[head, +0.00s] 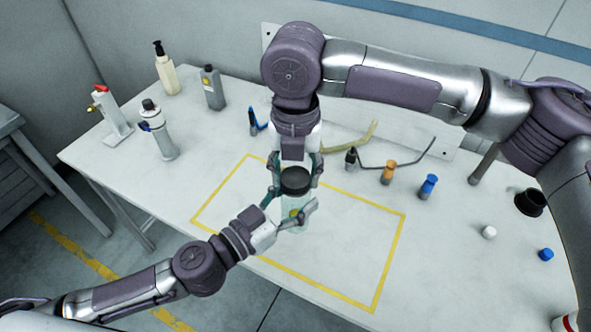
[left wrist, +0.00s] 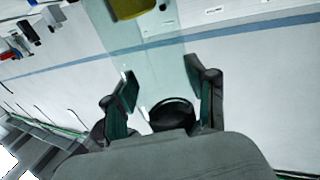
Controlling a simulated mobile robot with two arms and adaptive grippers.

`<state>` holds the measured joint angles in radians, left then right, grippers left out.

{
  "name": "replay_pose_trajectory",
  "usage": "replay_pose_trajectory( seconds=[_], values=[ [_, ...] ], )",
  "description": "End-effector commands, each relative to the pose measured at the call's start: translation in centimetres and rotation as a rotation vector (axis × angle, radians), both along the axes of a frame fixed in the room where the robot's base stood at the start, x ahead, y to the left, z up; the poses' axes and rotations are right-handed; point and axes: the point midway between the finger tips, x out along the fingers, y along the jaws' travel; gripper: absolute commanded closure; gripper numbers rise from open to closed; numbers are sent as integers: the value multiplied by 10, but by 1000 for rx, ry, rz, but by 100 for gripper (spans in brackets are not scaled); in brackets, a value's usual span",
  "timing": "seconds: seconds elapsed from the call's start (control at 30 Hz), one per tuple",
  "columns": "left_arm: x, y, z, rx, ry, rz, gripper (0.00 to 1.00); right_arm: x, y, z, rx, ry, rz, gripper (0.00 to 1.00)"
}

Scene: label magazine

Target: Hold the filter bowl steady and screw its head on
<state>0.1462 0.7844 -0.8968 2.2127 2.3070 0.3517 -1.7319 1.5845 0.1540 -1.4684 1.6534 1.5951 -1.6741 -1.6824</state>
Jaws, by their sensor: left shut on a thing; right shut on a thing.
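The clear, pale green filter bowl (head: 292,213) stands upright inside the yellow outline on the table, with a small yellow mark on its side. The black head (head: 295,178) sits at the bowl's top; I cannot tell how far its thread is engaged. My left gripper (head: 293,202) is shut around the bowl from the front left. My right gripper (head: 296,182) comes down from above and is shut on the head, one finger on each side. In the left wrist view, the left gripper's fingers (left wrist: 165,88) flank see-through material.
Bottles (head: 165,70) and dispensers (head: 112,115) stand at the back left. A black cup (head: 531,202) and small caps (head: 489,232) are far right. The outline's right part is clear.

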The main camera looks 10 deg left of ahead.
Motion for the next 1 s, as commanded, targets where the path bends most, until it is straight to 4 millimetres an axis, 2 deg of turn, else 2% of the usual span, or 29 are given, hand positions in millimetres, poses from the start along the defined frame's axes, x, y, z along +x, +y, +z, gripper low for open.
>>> replay_pose_trajectory(
  seconds=[0.13,0.27,1.0],
  values=[
    [0,0,1,-1,-1,1,100,0,0,0,0,1,-92,88],
    [0,0,0,-1,-1,1,100,-1,0,-1,0,2,-348,88],
    [0,0,1,0,-1,1,100,-1,1,-2,-5,0,-2143,88]
  ],
)
